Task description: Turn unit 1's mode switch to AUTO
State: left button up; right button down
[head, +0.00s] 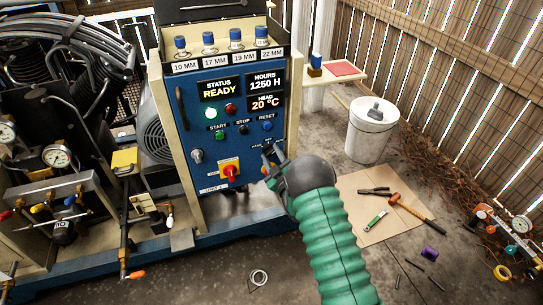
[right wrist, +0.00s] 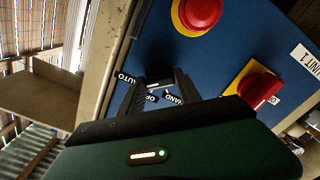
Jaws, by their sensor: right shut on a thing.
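Unit 1's blue control panel (head: 205,110) stands left of centre in the head view, its status display reading READY. My right gripper (head: 270,157) is at the panel's lower right edge. In the right wrist view its two fingers (right wrist: 158,88) are shut on the black mode switch knob (right wrist: 160,70). The labels AUTO (right wrist: 125,78), OFF and HAND (right wrist: 174,99) show around the knob; the fingers partly cover them. Which label the knob points to cannot be told. My left gripper is not in view.
A red rotary switch on a yellow plate (head: 230,170) is left of my gripper. A red push button with a yellow ring (right wrist: 197,14) is close to the fingers. A white bucket (head: 372,130) and a mat with tools (head: 365,205) are on the floor at right.

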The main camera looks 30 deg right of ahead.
jog(key=shift+s+f, duration=0.15)
jog(key=shift+f, duration=0.3)
jog(key=c, duration=1.1)
grip_release()
jog(key=shift+d, duration=0.1)
jog(key=shift+c, duration=0.2)
jog(key=o, duration=0.3)
jog(key=shift+r, duration=0.15)
jog(key=shift+r, duration=0.1)
jog(key=shift+s, duration=0.3)
jog(key=p+v, duration=0.3)
jog(key=v, duration=1.3)
jog(key=shift+p, duration=0.4)
